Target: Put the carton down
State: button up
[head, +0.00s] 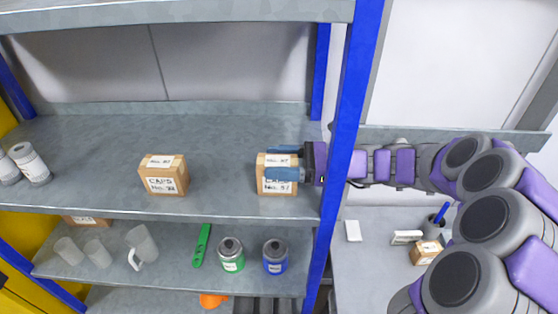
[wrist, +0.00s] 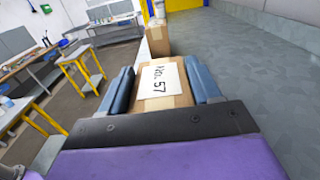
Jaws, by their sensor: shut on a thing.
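The carton (head: 276,184) is a small brown box with white labels, at the right end of the upper grey shelf (head: 215,140) in the head view. My gripper (head: 284,163) reaches in from the right, past the blue post, and its blue fingers are shut on the carton. In the wrist view the carton (wrist: 160,85) sits between the two fingers (wrist: 165,88), with a label reading "No. 57" up. The carton appears at shelf level; I cannot tell whether its base touches the shelf.
A second carton (head: 163,175) marked "CAPS" stands to the left on the same shelf. White containers (head: 29,162) stand at the far left. A blue post (head: 353,110) is close to my arm. The lower shelf (head: 180,275) holds cups and cans. Shelf between the cartons is clear.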

jog(key=o, duration=0.9)
jog(key=d, duration=1.2)
jog(key=shift+s+d+b, duration=0.1)
jog(key=shift+s+b, duration=0.05)
jog(key=shift+b, duration=0.15)
jog(key=shift+a, duration=0.2)
